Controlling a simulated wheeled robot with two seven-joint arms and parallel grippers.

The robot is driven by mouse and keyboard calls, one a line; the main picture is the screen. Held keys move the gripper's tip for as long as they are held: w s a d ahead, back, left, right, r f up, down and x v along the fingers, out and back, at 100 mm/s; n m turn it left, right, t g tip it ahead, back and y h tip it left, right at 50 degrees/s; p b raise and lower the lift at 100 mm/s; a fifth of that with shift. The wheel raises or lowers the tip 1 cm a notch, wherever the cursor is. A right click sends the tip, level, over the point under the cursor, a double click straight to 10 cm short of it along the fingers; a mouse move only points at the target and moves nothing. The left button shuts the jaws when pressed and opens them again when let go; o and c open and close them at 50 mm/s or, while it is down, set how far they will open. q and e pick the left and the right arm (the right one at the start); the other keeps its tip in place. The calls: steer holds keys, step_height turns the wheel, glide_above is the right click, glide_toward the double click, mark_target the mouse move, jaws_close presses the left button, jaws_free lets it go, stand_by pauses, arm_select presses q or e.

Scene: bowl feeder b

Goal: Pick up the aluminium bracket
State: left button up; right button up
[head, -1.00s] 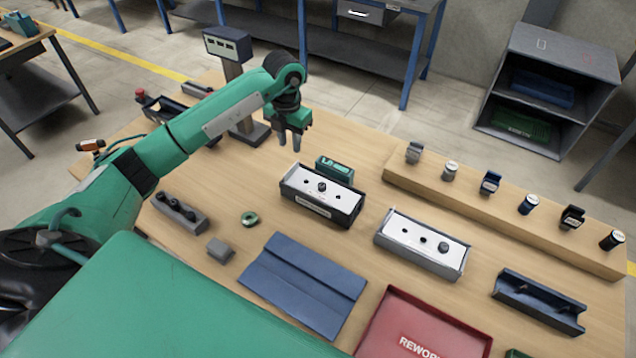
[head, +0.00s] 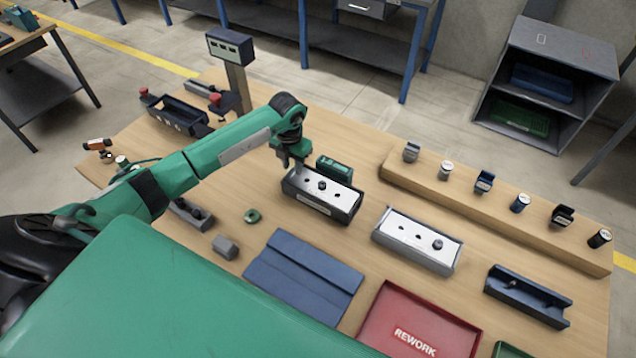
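A small light-grey metal bracket (head: 411,152), which looks like the aluminium one, stands at the left end of the raised wooden ledge (head: 455,198). My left gripper (head: 292,163) points down at the left end of a dark fixture box (head: 322,202) with a white top. It is well to the left of the bracket and not touching it. Its fingers look apart with nothing between them, though they are small here. My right gripper is not in view.
Along the ledge stand a grey cylinder (head: 445,170), blue bracket (head: 484,181), blue cylinder (head: 520,203), black bracket (head: 562,216) and black cylinder (head: 599,238). A green block (head: 334,168) sits behind the dark box. A grey fixture box (head: 416,242) and red rework tray (head: 420,325) lie nearer.

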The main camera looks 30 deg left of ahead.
arm_select(q)
steer(key=shift+c, duration=0.4)
jaws_close()
steer(key=shift+r, duration=0.2)
